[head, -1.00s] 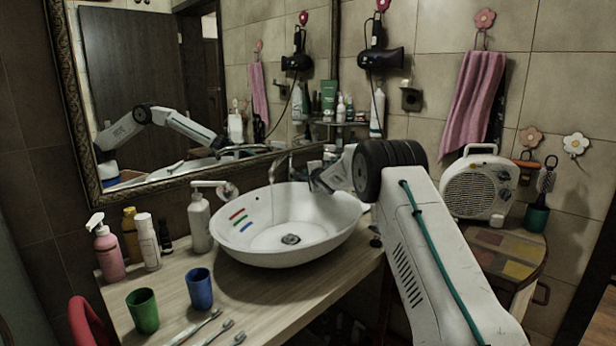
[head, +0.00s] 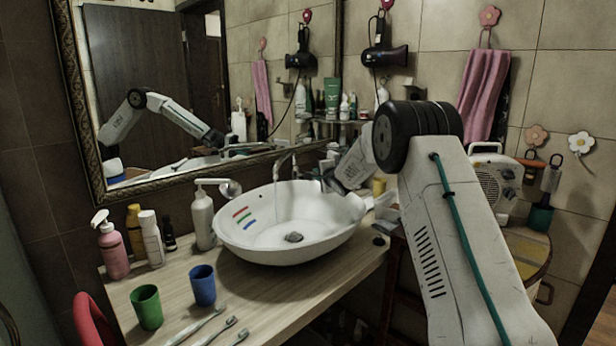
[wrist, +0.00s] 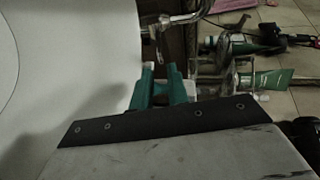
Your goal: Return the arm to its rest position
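My gripper (wrist: 161,75) shows in the wrist view as two teal fingers with a narrow gap between them and nothing seen held. In the head view my arm bends at a dark elbow joint on the right, and its forearm reaches down to the basin's far right rim. The gripper end (head: 330,182) is dark and small there, so its fingers cannot be made out. The white oval basin (head: 290,250) stands on the wooden counter. The metal faucet (head: 287,158) is close to the left of my gripper; it also shows in the wrist view (wrist: 180,18).
Bottles (head: 150,238) stand left. The mirror (head: 200,90) is behind. A white heater (head: 490,180) stands right, partly behind my arm. A hair dryer (head: 385,56) hangs above.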

